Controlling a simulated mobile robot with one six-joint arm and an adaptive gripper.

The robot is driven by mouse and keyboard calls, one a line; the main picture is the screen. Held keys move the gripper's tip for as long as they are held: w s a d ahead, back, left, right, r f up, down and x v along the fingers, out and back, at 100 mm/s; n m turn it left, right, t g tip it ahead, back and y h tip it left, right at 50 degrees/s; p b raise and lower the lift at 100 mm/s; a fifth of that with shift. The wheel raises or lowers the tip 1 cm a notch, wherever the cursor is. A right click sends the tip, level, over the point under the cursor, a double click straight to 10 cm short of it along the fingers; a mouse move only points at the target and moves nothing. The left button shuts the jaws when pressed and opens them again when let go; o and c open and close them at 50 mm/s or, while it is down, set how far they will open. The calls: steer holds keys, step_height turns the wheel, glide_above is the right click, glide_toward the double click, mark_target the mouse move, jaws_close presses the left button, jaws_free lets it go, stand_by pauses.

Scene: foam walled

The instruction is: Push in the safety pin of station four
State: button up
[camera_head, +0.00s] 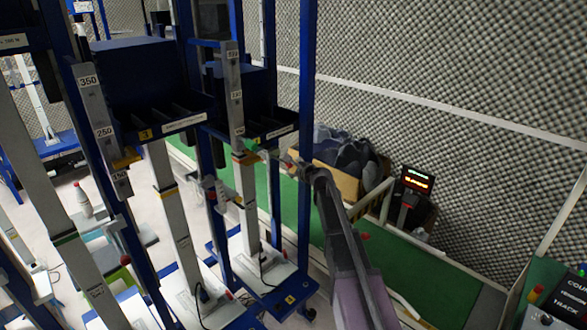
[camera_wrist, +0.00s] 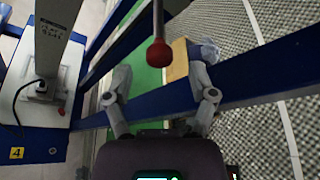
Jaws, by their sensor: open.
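Station four is marked by a yellow "4" label (camera_head: 290,299) on its blue base in the head view. The same label (camera_wrist: 16,153) shows at the lower left of the wrist view. Its pale column (camera_head: 247,205) rises to an orange collar, with a small green part (camera_head: 251,145) beside it. My gripper (camera_head: 282,161) is just right of this collar. In the wrist view my gripper (camera_wrist: 160,97) is open, with nothing between its fingers. A red ball on a grey rod (camera_wrist: 159,52) lies above the gap between the fingertips. I cannot tell whether it is the safety pin.
Station three (camera_head: 145,133) stands to the left with a similar column. A blue upright (camera_head: 306,100) is close to my arm. A brown box (camera_head: 337,180) with dark foam sits behind. A lit red display (camera_head: 417,181) stands right. The foam wall (camera_head: 450,80) closes the back.

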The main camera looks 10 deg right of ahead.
mark_target(291, 165)
steer(key=shift+b+x, duration=0.35)
steer(key=shift+x, duration=1.5)
